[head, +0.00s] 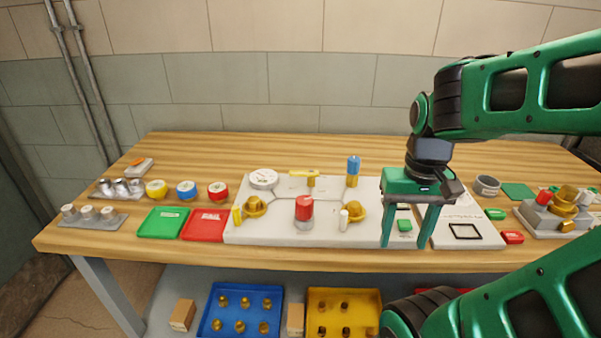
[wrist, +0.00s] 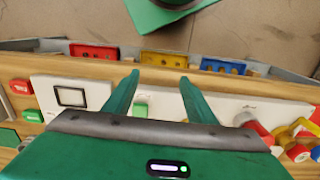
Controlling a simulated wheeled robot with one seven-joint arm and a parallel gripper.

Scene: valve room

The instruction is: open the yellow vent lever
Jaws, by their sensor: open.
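The yellow vent lever (head: 304,174) is a short bar on a yellow stem at the back middle of the white panel (head: 270,232). Its bar lies roughly left to right. My gripper (head: 403,245) is open and empty, pointing down over the panel's right end, to the right of the lever and apart from it. A green block (head: 404,225) shows between the fingers. In the wrist view, the open fingers (wrist: 158,80) reach toward the table's front edge. Yellow parts show at the right there, but I cannot tell which is the lever.
A red cylinder (head: 304,209) stands in front of the lever, a blue-topped valve (head: 353,168) to its right, and a round gauge (head: 263,179) to its left. Brass domes (head: 255,206) flank the cylinder. A second white panel (head: 480,238) lies right of my gripper.

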